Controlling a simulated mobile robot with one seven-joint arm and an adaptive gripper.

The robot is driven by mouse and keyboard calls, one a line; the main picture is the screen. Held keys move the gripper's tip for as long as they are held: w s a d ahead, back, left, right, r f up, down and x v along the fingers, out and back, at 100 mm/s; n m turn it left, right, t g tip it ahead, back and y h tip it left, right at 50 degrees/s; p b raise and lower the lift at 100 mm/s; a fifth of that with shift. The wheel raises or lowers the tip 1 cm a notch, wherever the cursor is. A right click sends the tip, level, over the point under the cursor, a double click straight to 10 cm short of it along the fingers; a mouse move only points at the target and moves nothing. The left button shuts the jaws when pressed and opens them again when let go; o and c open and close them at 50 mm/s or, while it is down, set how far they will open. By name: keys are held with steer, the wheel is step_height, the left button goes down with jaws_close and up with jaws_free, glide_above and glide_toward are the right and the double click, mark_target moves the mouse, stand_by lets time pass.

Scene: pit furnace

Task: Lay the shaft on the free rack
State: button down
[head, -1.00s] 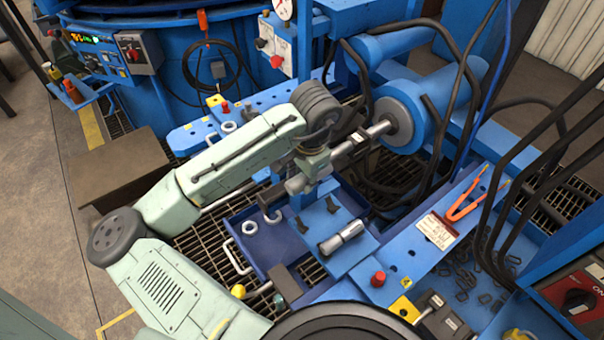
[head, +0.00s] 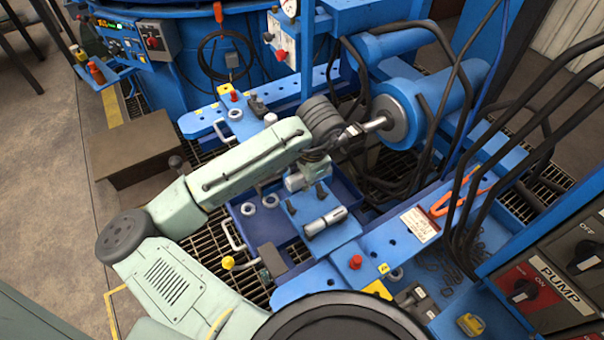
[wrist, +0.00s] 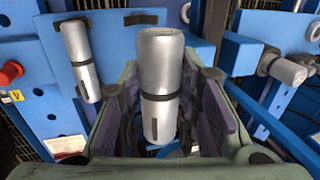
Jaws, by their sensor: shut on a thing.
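My gripper (wrist: 160,105) is shut on a silver, stepped cylindrical shaft (wrist: 160,65), which stands out between the fingers in the wrist view. In the head view the held shaft (head: 294,183) shows partly below my gripper (head: 312,170), at the far edge of the blue plate (head: 343,237). The free rack, a pair of black supports (head: 321,189), is on this plate, close to the held shaft. In the wrist view a black support (wrist: 140,17) shows past the shaft's end. Whether shaft and rack touch I cannot tell. A second silver shaft (head: 325,222) lies on the same plate, beside the free rack.
A red button (head: 355,262) stands near the plate's front. A blue tray (head: 268,228) with metal rings lies left of the plate. A blue cylinder unit (head: 400,118) with black hoses is behind. Orange tongs (head: 460,190) lie on the right beam.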

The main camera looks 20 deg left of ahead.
steer(key=shift+f+b, duration=2.8)
steer(key=shift+f, duration=0.8)
steer(key=shift+f+b, duration=0.4)
steer(key=shift+f, duration=0.2)
steer(key=c, duration=1.4)
jaws_free()
steer(key=shift+c, duration=0.2)
steer(key=o, duration=0.4)
steer(key=shift+c, duration=0.2)
steer(key=shift+f, duration=0.1)
steer(key=v, duration=1.2)
